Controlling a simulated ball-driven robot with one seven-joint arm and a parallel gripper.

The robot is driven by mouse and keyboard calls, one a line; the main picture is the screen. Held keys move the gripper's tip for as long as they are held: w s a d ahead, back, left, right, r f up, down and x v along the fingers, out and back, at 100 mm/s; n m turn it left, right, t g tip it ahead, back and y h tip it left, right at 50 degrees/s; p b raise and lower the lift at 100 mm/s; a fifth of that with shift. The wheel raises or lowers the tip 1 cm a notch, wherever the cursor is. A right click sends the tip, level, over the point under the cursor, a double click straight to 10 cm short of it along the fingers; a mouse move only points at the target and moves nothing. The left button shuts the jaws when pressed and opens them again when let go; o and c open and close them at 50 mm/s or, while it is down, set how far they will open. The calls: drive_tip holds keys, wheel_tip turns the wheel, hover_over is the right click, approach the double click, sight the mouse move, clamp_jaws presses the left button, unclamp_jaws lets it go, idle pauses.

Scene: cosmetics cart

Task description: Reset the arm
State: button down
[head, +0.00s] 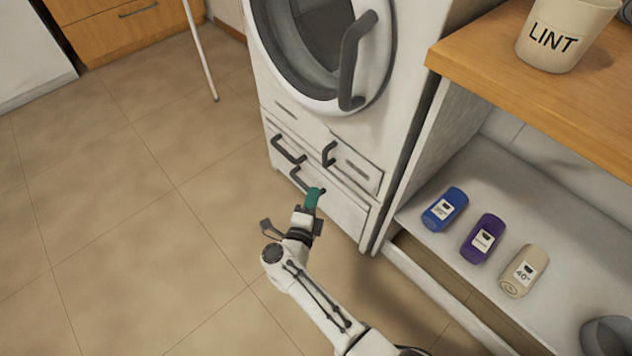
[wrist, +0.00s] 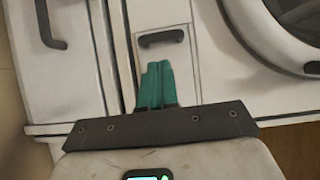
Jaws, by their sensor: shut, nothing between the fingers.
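My arm reaches up from the bottom of the head view. My gripper (head: 314,194) has green fingers and is in front of the lower drawers of a white washing machine (head: 400,120). In the wrist view my gripper (wrist: 156,72) shows its green fingers together with nothing between them. The fingertips are just below a dark drawer handle (wrist: 161,38) in that view. I cannot tell whether they touch the machine's front.
A wooden counter (head: 540,85) carries a bin marked LINT (head: 563,35). A grey object (head: 606,337) is at the lower right. Open tiled floor (head: 130,220) is at left.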

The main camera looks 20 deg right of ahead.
drive_tip(key=shift+p+v, duration=0.45)
drive_tip(key=shift+v, duration=1.5)
drive_tip(key=a+r+n+t+y, duration=0.3)
drive_tip(key=r+n+y, duration=0.4)
drive_tip(key=n+y, duration=1.05)
drive_tip(key=s+d+f+n+g+h, duration=0.1)
drive_tip(key=s+d+n+g+h, duration=0.3)
drive_tip(key=s, duration=0.6)
drive_tip(key=s+d+n+g, duration=0.1)
drive_tip(key=s+d+g, duration=0.45)
drive_tip(key=s, duration=0.55)
drive_tip(key=s+d+f+n+g+h, duration=0.1)
drive_tip(key=s+d+n+g+h, duration=0.2)
drive_tip(key=s+g, duration=0.5)
wheel_tip(320, 180, up, 24)
drive_tip(key=s+d+t+p, duration=0.1)
drive_tip(key=s+t+p, duration=0.1)
drive_tip(key=p, duration=2.1)
drive_tip(key=shift+s+d+y, duration=0.15)
drive_tip(key=shift+y, duration=0.2)
drive_tip(key=shift+f, duration=0.15)
